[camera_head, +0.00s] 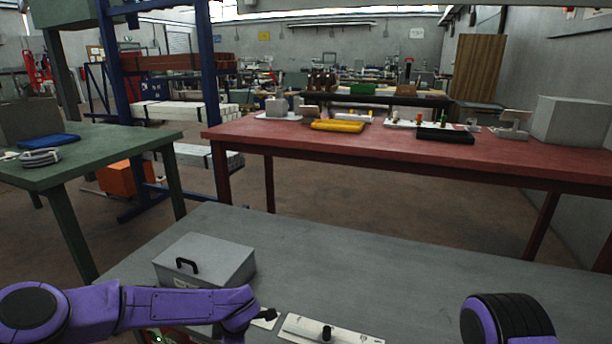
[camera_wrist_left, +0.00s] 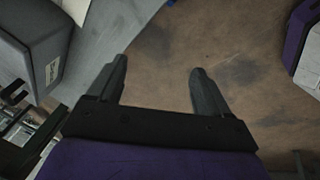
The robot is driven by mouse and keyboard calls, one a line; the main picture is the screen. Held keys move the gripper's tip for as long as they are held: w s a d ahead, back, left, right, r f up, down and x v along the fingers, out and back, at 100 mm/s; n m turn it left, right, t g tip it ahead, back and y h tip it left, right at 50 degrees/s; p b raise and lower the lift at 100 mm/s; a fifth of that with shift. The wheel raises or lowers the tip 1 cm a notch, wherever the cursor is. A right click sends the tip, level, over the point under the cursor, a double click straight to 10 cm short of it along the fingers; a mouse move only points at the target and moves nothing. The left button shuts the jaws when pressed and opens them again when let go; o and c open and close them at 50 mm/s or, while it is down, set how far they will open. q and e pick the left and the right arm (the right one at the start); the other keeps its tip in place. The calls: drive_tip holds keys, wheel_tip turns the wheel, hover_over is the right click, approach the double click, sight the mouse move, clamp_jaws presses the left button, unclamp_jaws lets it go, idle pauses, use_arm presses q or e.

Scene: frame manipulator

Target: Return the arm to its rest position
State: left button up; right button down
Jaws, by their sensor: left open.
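My left arm (camera_head: 130,306) is purple and reaches in from the left in the head view, bent low in front of the grey table. Its gripper is not clearly visible there. In the left wrist view my left gripper (camera_wrist_left: 157,75) is open, its two dark fingers apart with nothing between them. It points over the bare brown floor beyond the table edge. A purple and black part of my right arm (camera_head: 506,320) shows at the bottom right of the head view; the right gripper is out of sight.
A grey box with a black handle (camera_head: 215,262) stands on the grey table (camera_head: 370,262), close behind my left arm. It shows at the left in the wrist view (camera_wrist_left: 40,40). A pale plate with a black knob (camera_head: 310,331) lies at the front. The table's middle is clear.

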use_arm(q)
drive_tip(key=s+f+m+t+y, duration=0.1)
drive_tip(key=s+f+m+t, duration=0.3)
drive_tip(key=s+f, duration=0.55)
drive_tip(key=s+a+f+m+g+h, duration=0.1)
drive_tip(key=s+a+f+m, duration=0.2)
drive_tip(key=s, duration=0.7)
drive_tip(key=s+a+f+m+g+h, duration=0.1)
drive_tip(key=s+a+m, duration=0.3)
drive_tip(key=s, duration=0.6)
drive_tip(key=s+a+r+m+g+y, duration=0.1)
drive_tip(key=s+a+m, duration=0.25)
drive_tip(key=s, duration=0.25)
wheel_tip(320, 180, up, 14)
drive_tip(key=p, duration=1.4)
drive_tip(key=shift+w+a+r+n, duration=0.15)
drive_tip(key=shift+a+n, duration=0.15)
drive_tip(key=shift+n, duration=0.05)
